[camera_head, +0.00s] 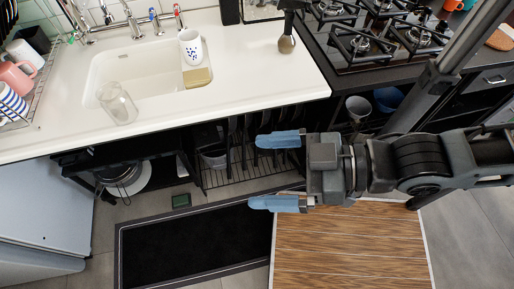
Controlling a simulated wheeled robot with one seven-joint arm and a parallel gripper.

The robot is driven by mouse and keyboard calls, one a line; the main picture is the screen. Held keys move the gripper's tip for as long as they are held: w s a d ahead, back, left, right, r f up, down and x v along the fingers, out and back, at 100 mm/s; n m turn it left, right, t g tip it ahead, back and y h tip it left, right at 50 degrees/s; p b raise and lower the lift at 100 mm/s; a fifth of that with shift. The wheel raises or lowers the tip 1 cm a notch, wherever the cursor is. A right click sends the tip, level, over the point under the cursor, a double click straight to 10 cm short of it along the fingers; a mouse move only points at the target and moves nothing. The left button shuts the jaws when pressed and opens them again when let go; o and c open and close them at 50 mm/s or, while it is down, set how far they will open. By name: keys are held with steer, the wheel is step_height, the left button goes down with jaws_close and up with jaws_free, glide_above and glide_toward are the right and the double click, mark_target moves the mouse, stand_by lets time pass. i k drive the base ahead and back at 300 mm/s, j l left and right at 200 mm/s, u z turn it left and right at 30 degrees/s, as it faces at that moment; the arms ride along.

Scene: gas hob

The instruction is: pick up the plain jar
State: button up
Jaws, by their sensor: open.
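A clear glass jar (117,103) without markings lies tilted or on its side at the front left edge of the sink, on the white counter. It appears to be the plain jar. A white cup with blue dots (190,46) stands at the sink's right side, by a yellowish block (197,77). My gripper (255,172) is open and empty, its two blue fingers pointing left. It is in front of the counter, to the right of the jar and well apart from it.
The white sink (125,68) has taps behind it. A dark brush-like item (287,43) is on the counter right of the sink. A gas hob (385,35) is at the back right. A dish rack (40,90) with mugs is at left. The counter's front middle is clear.

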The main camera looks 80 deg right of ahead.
mark_target(115, 101)
steer(key=i+j, duration=0.35)
steer(key=i, duration=0.2)
steer(key=i+j+z, duration=0.1)
steer(key=i+j, duration=0.25)
steer(key=i, duration=0.2)
